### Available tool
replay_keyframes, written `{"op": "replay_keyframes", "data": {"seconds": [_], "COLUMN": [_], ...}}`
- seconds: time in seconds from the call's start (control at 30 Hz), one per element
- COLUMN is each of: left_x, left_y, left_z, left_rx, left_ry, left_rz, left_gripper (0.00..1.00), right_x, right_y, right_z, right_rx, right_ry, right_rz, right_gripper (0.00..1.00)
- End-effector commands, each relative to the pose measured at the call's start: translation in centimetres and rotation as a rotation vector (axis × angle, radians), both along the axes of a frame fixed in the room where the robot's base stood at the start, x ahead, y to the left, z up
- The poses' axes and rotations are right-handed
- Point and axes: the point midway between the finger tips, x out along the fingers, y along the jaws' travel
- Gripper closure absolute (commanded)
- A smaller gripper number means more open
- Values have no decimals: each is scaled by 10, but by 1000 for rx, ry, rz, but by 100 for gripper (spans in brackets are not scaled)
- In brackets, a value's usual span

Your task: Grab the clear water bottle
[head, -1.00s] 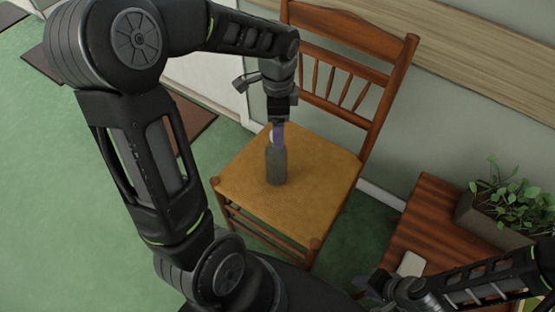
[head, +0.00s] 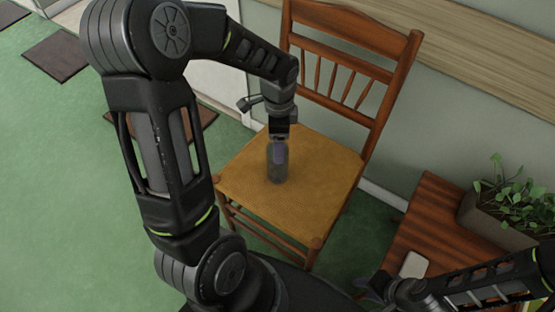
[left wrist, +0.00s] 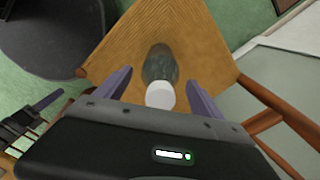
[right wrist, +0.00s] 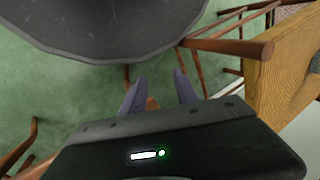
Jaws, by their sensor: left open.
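The clear water bottle (head: 277,176) stands upright on the woven seat of a wooden chair (head: 240,190). In the left wrist view the bottle (left wrist: 160,66) looks see-through and dark, with a white cap facing my camera. My left gripper (head: 279,152) is directly over it, pointing down. Its two fingers stand apart on either side of the cap and upper bottle, with gaps showing, so it is open and not gripping. My right gripper (right wrist: 157,82) is open and empty, away from the bottle, low at the right in the head view.
The chair's backrest (head: 345,75) rises behind the bottle, near the wall. A wooden side table (head: 425,215) at the right holds a planter (head: 490,222) with a leafy plant and a pale flat object (head: 413,264). The seat around the bottle is clear.

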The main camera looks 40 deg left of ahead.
Motion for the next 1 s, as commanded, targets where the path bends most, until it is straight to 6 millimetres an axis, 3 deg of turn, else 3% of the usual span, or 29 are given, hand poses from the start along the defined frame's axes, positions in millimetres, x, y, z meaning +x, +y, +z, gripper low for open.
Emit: {"op": "replay_keyframes", "data": {"seconds": [0.63,1.0], "left_x": [0,0], "left_y": [0,0], "left_z": [-4,-4], "left_rx": [1,1], "left_ry": [-1,-1], "left_rz": [0,0], "left_gripper": [22,52], "right_x": [0,0], "right_y": [0,0], "right_z": [-1,-1], "right_rx": [0,0], "right_ry": [0,0], "right_rz": [0,0], "right_gripper": [64,64]}}
